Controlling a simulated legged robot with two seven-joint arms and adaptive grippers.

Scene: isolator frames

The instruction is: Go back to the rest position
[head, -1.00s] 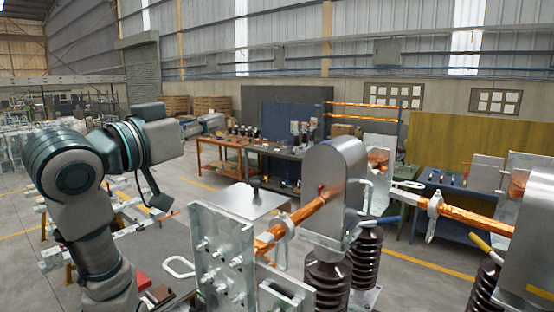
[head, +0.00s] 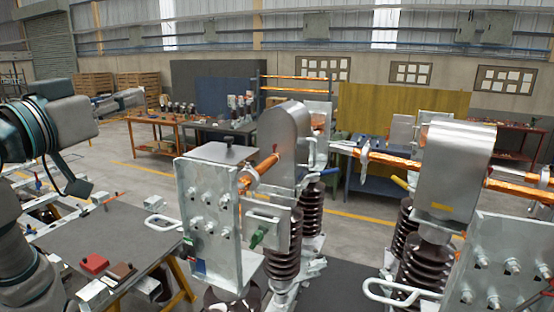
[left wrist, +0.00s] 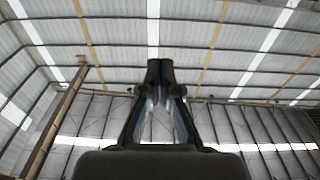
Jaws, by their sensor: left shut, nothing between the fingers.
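My left arm comes in at the left edge of the head view. Its gripper (head: 120,101) points to the right, raised above the level of the grey work table and clear of the metal frames. In the left wrist view the two fingers (left wrist: 160,66) meet at their tips, with nothing between them and only roof and wall behind. My right gripper is in neither view.
A grey table (head: 130,228) with a red block (head: 94,264) and a brown block (head: 120,272) stands below the left arm. Isolator frames with steel plates (head: 208,215), ribbed insulators (head: 283,248) and copper bars (head: 390,159) fill the middle and right.

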